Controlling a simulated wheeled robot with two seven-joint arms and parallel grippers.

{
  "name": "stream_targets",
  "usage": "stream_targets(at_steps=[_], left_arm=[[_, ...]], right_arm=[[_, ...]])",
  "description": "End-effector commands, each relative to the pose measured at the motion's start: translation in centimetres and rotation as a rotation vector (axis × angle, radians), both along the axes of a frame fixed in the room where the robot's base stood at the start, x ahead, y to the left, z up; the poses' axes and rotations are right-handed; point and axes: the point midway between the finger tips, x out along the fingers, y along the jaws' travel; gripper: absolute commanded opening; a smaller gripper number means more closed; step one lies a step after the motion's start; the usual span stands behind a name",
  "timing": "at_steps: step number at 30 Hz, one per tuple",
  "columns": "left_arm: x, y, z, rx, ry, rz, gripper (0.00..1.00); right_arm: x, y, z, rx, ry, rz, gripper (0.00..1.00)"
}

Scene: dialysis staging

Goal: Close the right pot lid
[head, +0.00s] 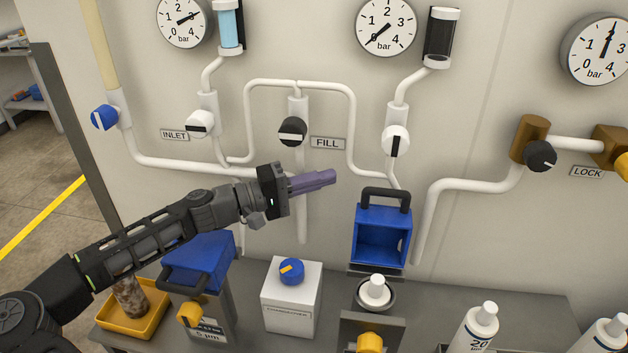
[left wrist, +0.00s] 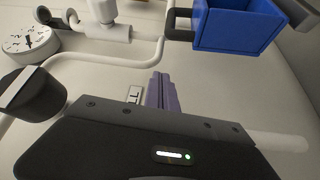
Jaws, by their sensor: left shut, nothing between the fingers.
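The right pot lid (head: 399,225) is a blue, hollow cover with a black handle (head: 386,194) on top. It stands raised and open, its hollow side facing me, behind the right pot (head: 371,326), where a white-capped cartridge (head: 375,289) shows. The lid also shows at the top right of the left wrist view (left wrist: 243,27). My left gripper (head: 333,176) is shut and empty, its purple fingers together, in front of the wall to the left of the lid's handle and slightly higher. It is apart from the lid. The fingers also show in the left wrist view (left wrist: 160,82). My right gripper is not in view.
Another blue lid (head: 200,258) lies below my left arm, near a yellow tray (head: 113,329). A white box with a blue knob (head: 291,270) stands between the pots. White bottles (head: 475,328) stand at right. Pipes, valves and gauges (head: 387,27) cover the wall.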

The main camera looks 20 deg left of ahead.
Motion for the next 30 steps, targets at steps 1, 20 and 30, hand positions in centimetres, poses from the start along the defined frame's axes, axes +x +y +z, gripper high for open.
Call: stream_targets(at_steps=[1, 20, 30], left_arm=[[0.6, -0.9, 0.3, 0.0, -0.002, -0.005, 0.0], [1.0, -6.1, 0.0, 0.0, 0.0, 0.0, 0.0], [0.8, -6.3, -0.1, 0.001, -0.001, -0.001, 0.0]], right_arm=[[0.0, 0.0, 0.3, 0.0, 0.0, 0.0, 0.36], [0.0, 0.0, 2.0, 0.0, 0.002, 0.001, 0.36], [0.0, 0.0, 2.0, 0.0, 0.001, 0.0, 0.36]])
